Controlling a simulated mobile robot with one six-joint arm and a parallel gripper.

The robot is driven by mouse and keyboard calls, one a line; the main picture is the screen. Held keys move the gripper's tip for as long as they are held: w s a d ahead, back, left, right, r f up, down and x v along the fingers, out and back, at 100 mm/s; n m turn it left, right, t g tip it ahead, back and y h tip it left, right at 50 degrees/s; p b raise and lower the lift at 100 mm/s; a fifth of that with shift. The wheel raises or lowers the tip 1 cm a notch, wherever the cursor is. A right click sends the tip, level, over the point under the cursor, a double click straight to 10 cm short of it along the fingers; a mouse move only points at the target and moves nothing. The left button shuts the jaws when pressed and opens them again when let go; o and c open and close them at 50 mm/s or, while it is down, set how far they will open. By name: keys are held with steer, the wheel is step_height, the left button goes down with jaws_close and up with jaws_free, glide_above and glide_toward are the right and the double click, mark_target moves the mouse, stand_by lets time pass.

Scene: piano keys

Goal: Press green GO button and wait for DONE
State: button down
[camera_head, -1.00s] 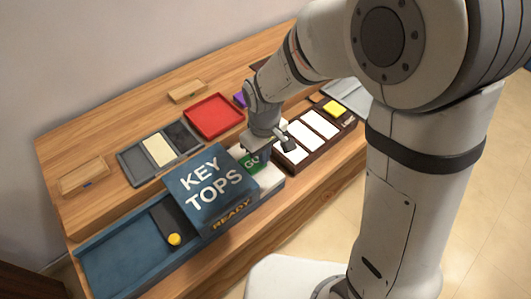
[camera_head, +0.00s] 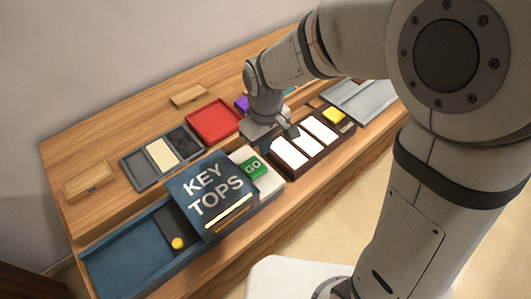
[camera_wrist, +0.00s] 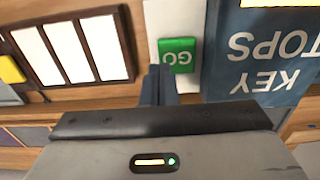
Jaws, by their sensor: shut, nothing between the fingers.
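The green GO button (camera_head: 253,168) sits on a white block beside the blue KEY TOPS box (camera_head: 208,190). In the wrist view, the GO button (camera_wrist: 177,55) is upside down, close to the fingertips. My gripper (camera_wrist: 158,72) is shut and empty. In the head view it is above and behind the button, which is uncovered; the fingertips are hard to make out there. A glowing pale-yellow bar (camera_head: 228,214) shows on the front of the KEY TOPS box. I see no DONE word.
A dark tray with white key tops (camera_head: 290,152) and a yellow block (camera_head: 334,115) lies to the right. A red tray (camera_head: 213,121) and a grey tray (camera_head: 140,173) are behind. A blue trough (camera_head: 130,262) is at left.

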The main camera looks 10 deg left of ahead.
step_height(320, 180, up, 7)
steer(key=shift+f, duration=0.15)
stand_by(0.9)
steer(key=s+d+r+m+t, duration=0.1)
steer(key=s+d+m, duration=0.3)
steer(key=d, duration=0.7)
steer(key=s+d+r+m+t, duration=0.1)
steer(key=s+d+m, duration=0.3)
steer(key=d, duration=0.7)
steer(key=shift+s+d+m+t, duration=0.25)
steer(key=shift+s+m+t, duration=0.05)
steer(key=shift+m, duration=0.7)
steer(key=shift+r, duration=0.1)
